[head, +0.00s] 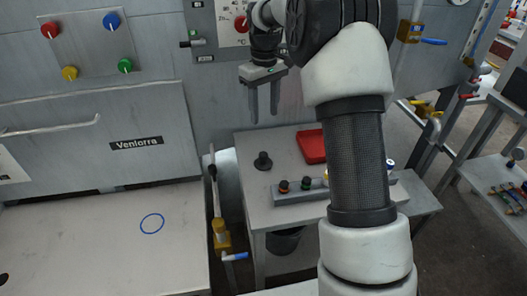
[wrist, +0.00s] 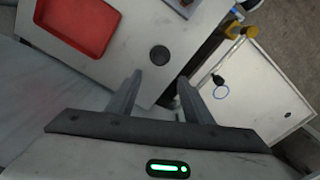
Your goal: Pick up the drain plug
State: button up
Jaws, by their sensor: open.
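The drain plug, as I take it, is a small dark round piece with a narrower top (head: 263,161). It stands alone on the small grey table (head: 250,200), left of the red tray. In the wrist view the plug (wrist: 159,55) shows as a dark disc beyond my fingertips, roughly between them sideways. My gripper (head: 264,117) points down, open and empty, above the plug and apart from it. Both fingers also show in the wrist view (wrist: 160,78), spread with nothing between them.
A red tray (head: 311,147) lies right of the plug. A grey rack (head: 305,196) with dark-topped pieces stands at the table's front, partly behind my arm. A pipe with a brass valve (head: 221,234) rises left of the table. A bench with a blue ring (head: 152,224) is further left.

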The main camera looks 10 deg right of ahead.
jog(key=b, duration=0.2)
send_near(263, 154)
jog(key=f, duration=0.5)
jog(key=shift+d+f, duration=0.2)
jog(key=shift+f, duration=0.05)
jog(key=f, duration=0.2)
jog(key=f+b, duration=0.1)
jog(key=f, duration=0.2)
jog(key=shift+w+a+f, duration=0.1)
jog(key=shift+a, duration=0.1)
grip_shut()
